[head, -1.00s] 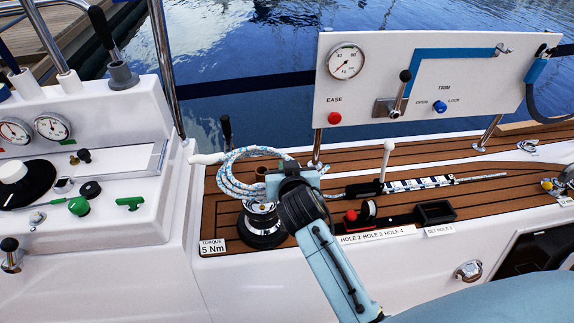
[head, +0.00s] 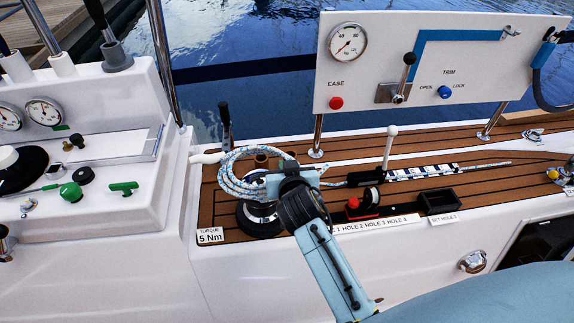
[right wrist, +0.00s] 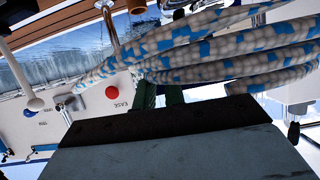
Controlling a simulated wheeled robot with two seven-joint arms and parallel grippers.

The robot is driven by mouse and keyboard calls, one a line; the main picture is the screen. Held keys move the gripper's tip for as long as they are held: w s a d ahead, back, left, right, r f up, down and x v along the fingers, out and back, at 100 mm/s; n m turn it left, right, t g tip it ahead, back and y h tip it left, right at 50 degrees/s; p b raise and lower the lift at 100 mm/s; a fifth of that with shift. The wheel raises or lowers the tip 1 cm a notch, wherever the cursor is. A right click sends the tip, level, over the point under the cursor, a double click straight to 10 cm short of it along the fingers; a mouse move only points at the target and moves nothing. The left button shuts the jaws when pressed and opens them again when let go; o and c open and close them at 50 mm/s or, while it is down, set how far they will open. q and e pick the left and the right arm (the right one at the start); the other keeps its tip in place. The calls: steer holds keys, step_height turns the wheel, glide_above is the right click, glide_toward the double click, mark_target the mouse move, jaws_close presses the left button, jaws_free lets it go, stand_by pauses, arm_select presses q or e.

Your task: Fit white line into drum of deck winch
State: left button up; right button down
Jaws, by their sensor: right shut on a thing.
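The white line (head: 229,182), flecked with blue, hangs in a coil of several loops above and left of the deck winch. Its plain white end (head: 205,158) points left. The winch (head: 258,221) has a black base and a silver drum, partly hidden under the coil and my gripper. My right gripper (head: 275,182) is shut on the line just above the drum; its fingertips are mostly hidden in the head view. In the right wrist view the line's loops (right wrist: 230,52) cross in front of the green fingers. I cannot tell whether the line touches the drum. My left gripper is not in view.
A label reading torque 5 Nm (head: 210,236) lies left of the winch. A black handle (head: 226,125) stands behind it. A white-knobbed lever (head: 389,145), a red knob (head: 352,203) and a black open box (head: 437,202) are to the right. A white panel (head: 440,70) rises behind.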

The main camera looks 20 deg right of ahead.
steer(key=shift+f, duration=0.1)
arm_select(q)
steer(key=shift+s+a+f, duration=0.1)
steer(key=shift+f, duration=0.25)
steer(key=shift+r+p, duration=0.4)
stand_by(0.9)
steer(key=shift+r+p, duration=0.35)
steer(key=shift+p, duration=0.05)
stand_by(0.5)
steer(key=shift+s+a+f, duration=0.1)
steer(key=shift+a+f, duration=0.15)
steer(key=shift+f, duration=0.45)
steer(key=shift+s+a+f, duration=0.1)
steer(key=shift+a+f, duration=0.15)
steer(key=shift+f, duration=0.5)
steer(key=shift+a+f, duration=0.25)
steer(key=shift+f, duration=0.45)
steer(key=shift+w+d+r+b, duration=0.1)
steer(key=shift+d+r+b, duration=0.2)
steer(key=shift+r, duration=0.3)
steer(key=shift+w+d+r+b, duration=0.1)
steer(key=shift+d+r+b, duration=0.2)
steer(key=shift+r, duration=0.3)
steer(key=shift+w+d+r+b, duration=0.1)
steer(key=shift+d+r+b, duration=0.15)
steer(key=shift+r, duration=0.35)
arm_select(e)
steer(key=shift+f, duration=1.1)
